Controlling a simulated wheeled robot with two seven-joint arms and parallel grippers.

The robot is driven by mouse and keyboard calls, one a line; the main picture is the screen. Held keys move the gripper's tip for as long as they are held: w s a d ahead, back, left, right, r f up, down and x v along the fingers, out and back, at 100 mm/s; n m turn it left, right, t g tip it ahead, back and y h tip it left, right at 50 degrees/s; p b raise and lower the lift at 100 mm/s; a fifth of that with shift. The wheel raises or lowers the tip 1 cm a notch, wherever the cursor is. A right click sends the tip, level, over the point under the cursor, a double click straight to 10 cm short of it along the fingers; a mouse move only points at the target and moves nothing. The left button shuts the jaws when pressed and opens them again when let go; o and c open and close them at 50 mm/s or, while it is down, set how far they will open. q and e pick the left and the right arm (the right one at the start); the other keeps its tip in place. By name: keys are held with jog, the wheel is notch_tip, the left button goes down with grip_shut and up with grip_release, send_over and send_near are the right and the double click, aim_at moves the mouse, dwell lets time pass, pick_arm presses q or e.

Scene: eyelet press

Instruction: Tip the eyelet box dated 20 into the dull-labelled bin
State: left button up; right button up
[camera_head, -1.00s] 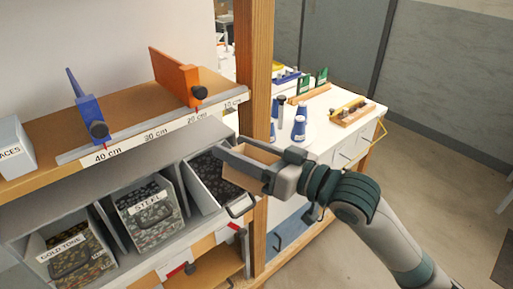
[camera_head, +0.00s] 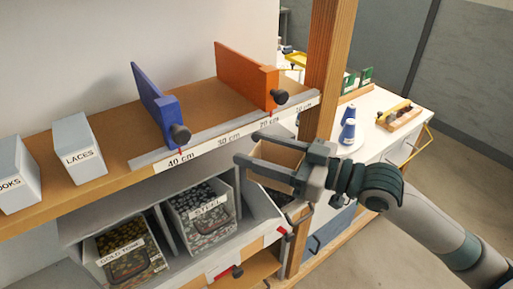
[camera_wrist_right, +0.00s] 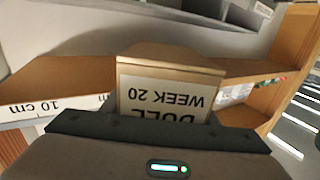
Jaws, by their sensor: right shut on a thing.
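A tan cardboard eyelet box (camera_head: 279,154) is held between the fingers of my right gripper (camera_head: 248,147). In the right wrist view its label (camera_wrist_right: 165,93) reads upside down "WEEK 20", with a partly covered word that looks like "DULL". The box is above the rightmost bin (camera_head: 280,199), in front of the shelf edge. That bin is mostly hidden by the gripper and box, and its label does not show. Beside it are the bin labelled STEEL (camera_head: 205,225) and the bin labelled GOLD-TONE (camera_head: 128,262), both holding small eyelets. My left gripper is not in view.
The shelf above carries a blue stop (camera_head: 157,105), an orange stop (camera_head: 247,78) and a LACES box (camera_head: 79,150). A wooden post (camera_head: 327,75) stands close behind my right gripper. A white worktop (camera_head: 385,145) with blue bottles lies beyond it.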

jog(key=shift+w+a, duration=0.2)
jog(key=shift+a, duration=0.15)
jog(key=shift+d, duration=0.1)
dwell(0.6)
